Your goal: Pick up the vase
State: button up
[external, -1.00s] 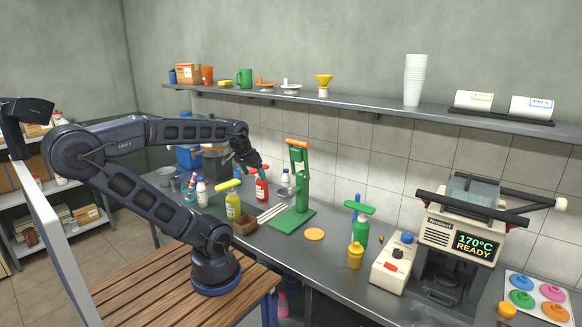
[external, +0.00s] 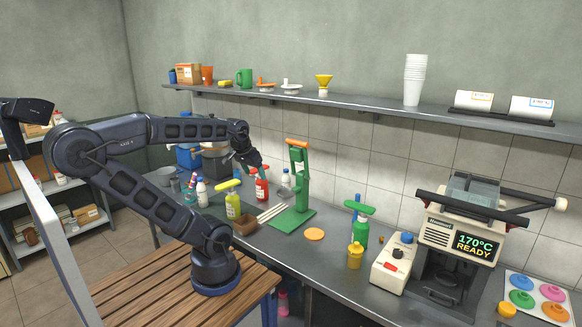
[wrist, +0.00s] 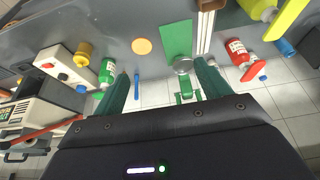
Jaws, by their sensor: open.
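I cannot pick out a vase for certain in either view. My gripper (external: 255,166) is raised above the back of the counter, just left of the green press (external: 299,180) and above the red bottle (external: 262,190). In the wrist view my gripper (wrist: 162,74) has its two teal fingers spread apart with nothing held between them. The green press base (wrist: 176,40) and the red bottle (wrist: 238,52) lie beyond the fingers in that view.
The counter (external: 325,265) holds several bottles, a brown box (external: 245,225), a yellow jar (external: 355,256) and a heat press (external: 465,230). A wall shelf (external: 370,110) above carries cups (external: 414,80), a green mug (external: 244,78) and funnels. The wooden table (external: 165,285) is bare around my base.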

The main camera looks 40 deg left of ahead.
jog(key=w+a+r+h, duration=0.15)
jog(key=w+a, duration=0.35)
jog(key=w, duration=0.5)
jog(key=w+a+r, duration=0.2)
jog(key=w+a, duration=0.2)
jog(key=w, duration=0.5)
jog(key=m+t, duration=0.2)
send_over(238, 176)
jog(key=s+a, duration=0.4)
notch_tip(238, 176, down, 30)
jog(key=f, duration=0.1)
jog(key=x, duration=1)
jog(key=shift+d+f, duration=0.1)
jog(key=shift+d, duration=0.15)
jog(key=shift+c, duration=0.3)
jog(key=c, duration=1.3)
